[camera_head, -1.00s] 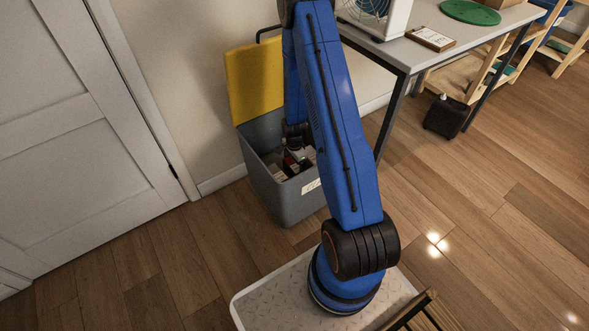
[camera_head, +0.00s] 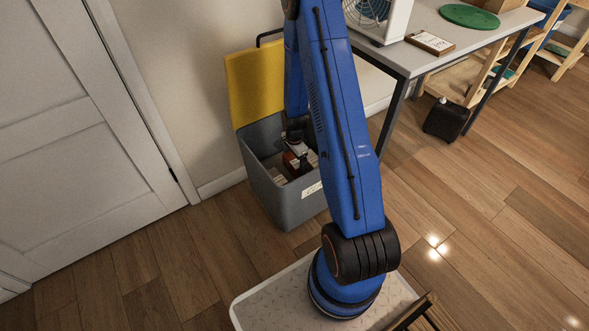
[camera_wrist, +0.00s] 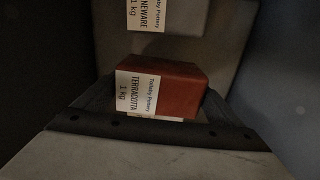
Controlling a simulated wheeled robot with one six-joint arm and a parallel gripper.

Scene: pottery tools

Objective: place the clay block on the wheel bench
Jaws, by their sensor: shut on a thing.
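The clay block (camera_wrist: 185,88) is reddish-brown with a white "TERRACOTTA 1 kg" label, and it sits between the dark fingers of my gripper (camera_wrist: 155,100) in the wrist view. My gripper is shut on it. In the head view the gripper (camera_head: 296,142) is within the grey bin's opening, and the reddish block (camera_head: 290,162) shows just below it, partly hidden. I cannot tell whether the block is clear of the things under it. A grey-topped bench (camera_head: 425,65) stands at the upper right; I cannot tell if it is the wheel bench.
The grey bin (camera_head: 283,205) has its yellow lid (camera_head: 254,82) open and holds pale labelled packs. A fan (camera_head: 376,18), a small framed card (camera_head: 430,42) and a green disc (camera_head: 469,16) are on the bench.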

